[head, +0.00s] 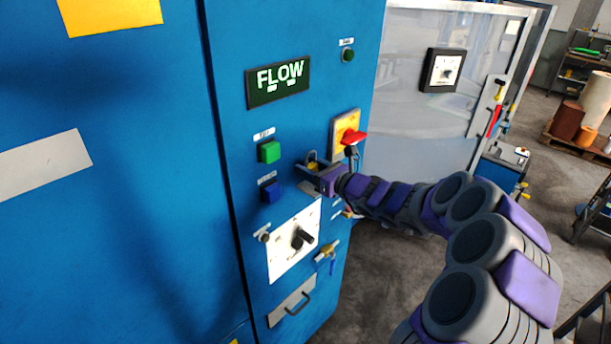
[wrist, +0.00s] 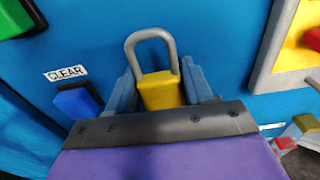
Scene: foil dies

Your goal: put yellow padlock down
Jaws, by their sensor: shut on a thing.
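The yellow padlock (wrist: 163,92) with a grey shackle is between the two fingers of my gripper (wrist: 166,88) in the wrist view. The shackle points up and stands clear above the fingers. In the head view the padlock (head: 312,163) is small at the tip of my gripper (head: 310,172). My gripper is shut on it, in front of the blue cabinet face, right of the green and blue buttons and below left of the red switch handle. The lower part of the padlock is hidden by my gripper.
The blue cabinet (head: 225,200) carries a FLOW display (head: 278,82), a green button (head: 269,151), a blue button (head: 271,191) and a red handle (head: 353,137) on a yellow plate. A white panel with a black knob (head: 302,240) and a drawer handle (head: 297,303) are lower down.

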